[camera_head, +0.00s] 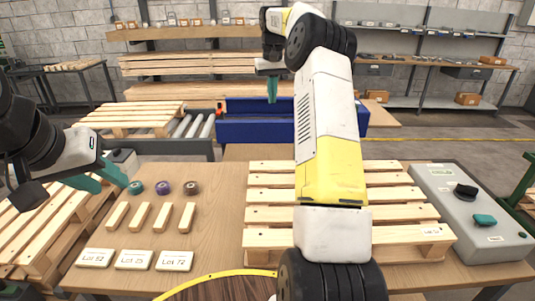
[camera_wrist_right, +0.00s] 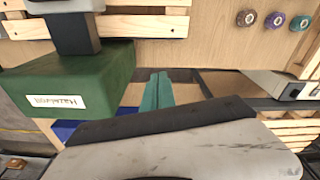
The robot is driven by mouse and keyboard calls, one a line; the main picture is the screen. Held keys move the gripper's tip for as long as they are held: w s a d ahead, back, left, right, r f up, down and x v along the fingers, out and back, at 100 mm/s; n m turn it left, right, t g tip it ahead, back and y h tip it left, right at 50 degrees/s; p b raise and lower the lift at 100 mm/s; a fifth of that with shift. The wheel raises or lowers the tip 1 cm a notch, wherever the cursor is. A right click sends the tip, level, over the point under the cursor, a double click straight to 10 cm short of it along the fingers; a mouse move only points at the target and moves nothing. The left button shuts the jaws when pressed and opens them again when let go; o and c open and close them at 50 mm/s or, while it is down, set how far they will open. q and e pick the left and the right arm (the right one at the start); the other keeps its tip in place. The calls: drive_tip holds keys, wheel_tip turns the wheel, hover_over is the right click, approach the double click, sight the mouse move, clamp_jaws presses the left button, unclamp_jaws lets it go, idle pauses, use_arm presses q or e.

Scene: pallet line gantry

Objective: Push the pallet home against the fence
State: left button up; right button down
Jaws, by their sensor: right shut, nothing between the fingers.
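A slatted wooden pallet (camera_head: 270,213) lies on the right half of the bench, its middle hidden by my right arm. A long blue barrier (camera_head: 250,131) stands beyond the pallet's far edge; I cannot tell whether it is the fence. My right gripper (camera_head: 272,90) points down above the blue barrier, beyond the pallet and apart from it. Its teal fingers show together and empty in the right wrist view (camera_wrist_right: 157,91). My left gripper (camera_head: 100,179) is over the bench's left side, its teal fingers apart, close to a teal roll (camera_head: 135,187).
A green labelled block (camera_wrist_right: 80,72) is beside my right fingers in the wrist view. Another pallet (camera_head: 135,117) is by the rollers (camera_head: 195,126). Wooden blocks (camera_head: 140,216) and lot tags (camera_head: 134,260) lie on the bench. A grey control box (camera_head: 470,215) stands at right.

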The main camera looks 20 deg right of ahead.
sight(284, 162)
drive_tip(key=shift+m+g, duration=0.5)
drive_tip(key=d+f, duration=0.1)
drive_tip(key=f, duration=0.8)
drive_tip(key=w+d+f, duration=0.1)
drive_tip(key=d+f, duration=0.1)
drive_tip(key=f, duration=0.6)
drive_tip(key=w+d+f, duration=0.1)
drive_tip(key=f, duration=0.8)
drive_tip(key=shift+d+f, duration=0.3)
drive_tip(key=shift+d, duration=0.1)
drive_tip(key=shift+s+a+f, duration=0.1)
drive_tip(key=shift+s+a, duration=0.05)
drive_tip(key=shift+s, duration=0.8)
drive_tip(key=shift+s+a, duration=0.15)
drive_tip(key=shift+s, duration=0.8)
drive_tip(key=shift+s, duration=0.1)
drive_tip(key=shift+s+a, duration=0.1)
drive_tip(key=shift+s, duration=0.6)
